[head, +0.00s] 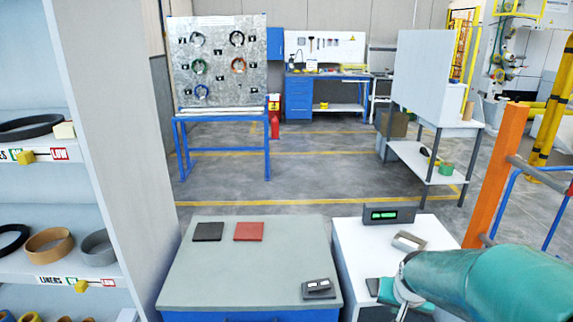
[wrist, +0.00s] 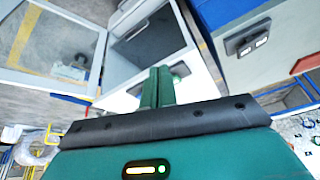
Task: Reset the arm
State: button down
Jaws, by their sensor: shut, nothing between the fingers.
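My gripper (wrist: 157,75) shows at the middle of the wrist view, its two green fingers side by side and touching, with nothing between them. In the head view my teal arm reaches in from the lower right, over the white cabinet (head: 352,250). The end of the arm is low in the picture there, and the fingers cannot be made out clearly. In the wrist view the fingers point toward a white surface and stand apart from the things around it.
A grey-topped bench (head: 255,275) holds a black pad (head: 208,231), a red pad (head: 249,231) and a small device (head: 318,288). A display (head: 389,215) stands on the white cabinet. Shelves (head: 60,165) stand left; an orange post (head: 496,175) rises right. The floor behind is open.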

jog(key=s+a+r+n, duration=0.2)
jog(key=s+a+r, duration=0.3)
jog(key=s+r, duration=0.2)
jog(key=s+a+r+n+t+y, duration=0.1)
jog(key=s+a+r, duration=0.4)
jog(key=s, duration=0.5)
jog(key=shift+r+n, duration=0.5)
jog(key=shift+r, duration=0.4)
